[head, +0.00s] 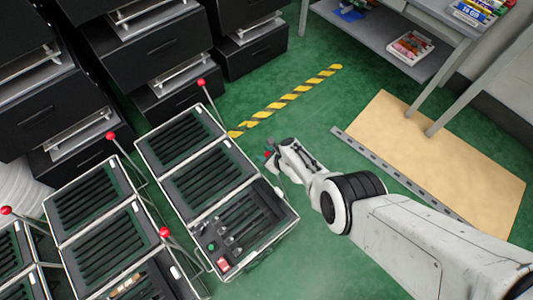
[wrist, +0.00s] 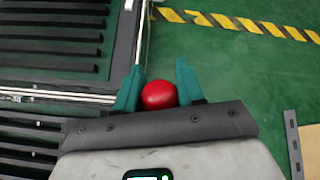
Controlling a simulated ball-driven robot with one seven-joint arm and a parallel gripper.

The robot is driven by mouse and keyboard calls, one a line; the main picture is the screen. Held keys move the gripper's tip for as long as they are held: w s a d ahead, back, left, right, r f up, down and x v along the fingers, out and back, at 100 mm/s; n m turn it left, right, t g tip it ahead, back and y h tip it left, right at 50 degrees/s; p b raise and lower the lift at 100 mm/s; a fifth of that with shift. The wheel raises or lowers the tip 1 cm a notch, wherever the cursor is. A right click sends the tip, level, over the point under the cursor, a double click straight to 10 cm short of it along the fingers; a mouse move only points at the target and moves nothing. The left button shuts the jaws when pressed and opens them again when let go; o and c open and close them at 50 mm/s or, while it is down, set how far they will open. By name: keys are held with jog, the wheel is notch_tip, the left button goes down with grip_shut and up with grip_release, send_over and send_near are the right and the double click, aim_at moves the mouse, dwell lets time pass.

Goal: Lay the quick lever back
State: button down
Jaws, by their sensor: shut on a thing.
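A red ball knob (wrist: 158,95) sits between the two teal fingers of my gripper (wrist: 160,82) in the wrist view, touched by them on both sides. I take it for the knob of the quick lever; its rod is hidden. In the head view my gripper (head: 271,158) is low beside the right edge of a grey fixture case (head: 193,213). A bit of red (head: 267,154) shows at its tip. Another lever with a red knob (head: 201,82) stands up at the far end of the same case.
More cases stand to the left, with red-knobbed levers (head: 110,136) (head: 164,232). Black drawer cabinets (head: 150,45) fill the back left. A yellow-black floor strip (head: 290,98), a tan board (head: 440,150) and a grey shelf table (head: 400,45) lie beyond. Green floor is clear around my gripper.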

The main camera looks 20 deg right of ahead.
jog(key=c, duration=0.7)
grip_release()
jog(key=shift+w+a, duration=0.1)
jog(key=shift+r, duration=0.1)
jog(key=shift+s+r+p, duration=0.35)
jog(key=shift+r+p, duration=0.1)
jog(key=shift+p, duration=0.4)
jog(key=shift+p+v, duration=4.8)
jog(key=shift+p, duration=0.1)
jog(key=shift+s+f, duration=0.1)
jog(key=shift+f, duration=0.1)
